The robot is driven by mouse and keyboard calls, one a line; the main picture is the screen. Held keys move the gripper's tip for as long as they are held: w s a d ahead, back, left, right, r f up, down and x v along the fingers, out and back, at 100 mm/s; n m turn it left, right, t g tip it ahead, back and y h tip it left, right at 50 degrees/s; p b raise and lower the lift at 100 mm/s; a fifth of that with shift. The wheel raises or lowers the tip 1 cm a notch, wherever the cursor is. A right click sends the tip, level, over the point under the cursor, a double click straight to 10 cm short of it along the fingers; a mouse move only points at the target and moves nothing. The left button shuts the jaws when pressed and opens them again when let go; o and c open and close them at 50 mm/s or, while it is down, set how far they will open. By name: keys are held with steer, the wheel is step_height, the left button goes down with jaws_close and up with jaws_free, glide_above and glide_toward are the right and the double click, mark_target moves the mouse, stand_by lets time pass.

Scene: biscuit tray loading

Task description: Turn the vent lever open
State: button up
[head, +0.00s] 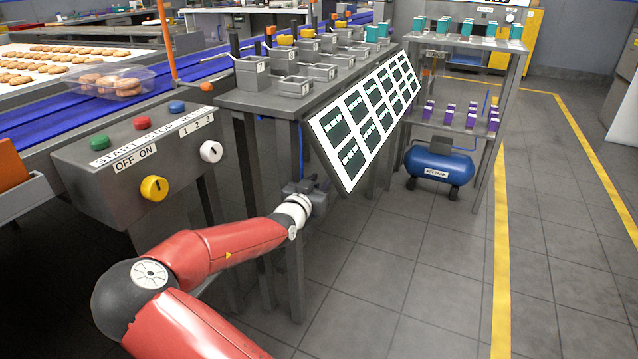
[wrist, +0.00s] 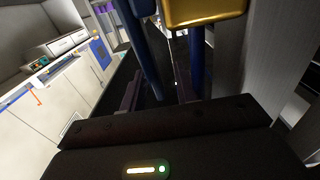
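I cannot pick out the vent lever for certain in either view. In the head view my gripper (head: 314,190) is low beside the table leg, just under the lower left corner of the tilted label board; its fingers are too small and dark to read. In the wrist view my gripper (wrist: 158,84) shows two dark fingers with a gap between them. A yellow block (wrist: 205,10) is close at the top of that view. Blue bars (wrist: 146,55) run down from the top, one crossing the gap; I cannot tell whether a finger touches them.
A control box (head: 120,185) with buttons, a yellow knob (head: 154,188) and a white knob (head: 211,151) stands left of my arm. The label board (head: 336,165) is above my gripper. A blue air tank (head: 440,165) sits under the shelf. The floor to the right is clear.

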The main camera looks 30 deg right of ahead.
jaws_close()
steer(key=shift+f, duration=0.1)
steer(key=b, duration=0.2)
steer(key=shift+s+a+f+t+h+b, duration=0.2)
steer(key=shift+s+a+t+h+b, duration=0.1)
steer(key=shift+a+h, duration=0.1)
steer(key=shift+s+a+r+t+h+b, duration=0.25)
steer(key=shift+t+h+b, duration=0.2)
steer(key=shift+b, duration=0.45)
steer(key=shift+r, duration=0.3)
jaws_free()
steer(key=shift+a, duration=0.1)
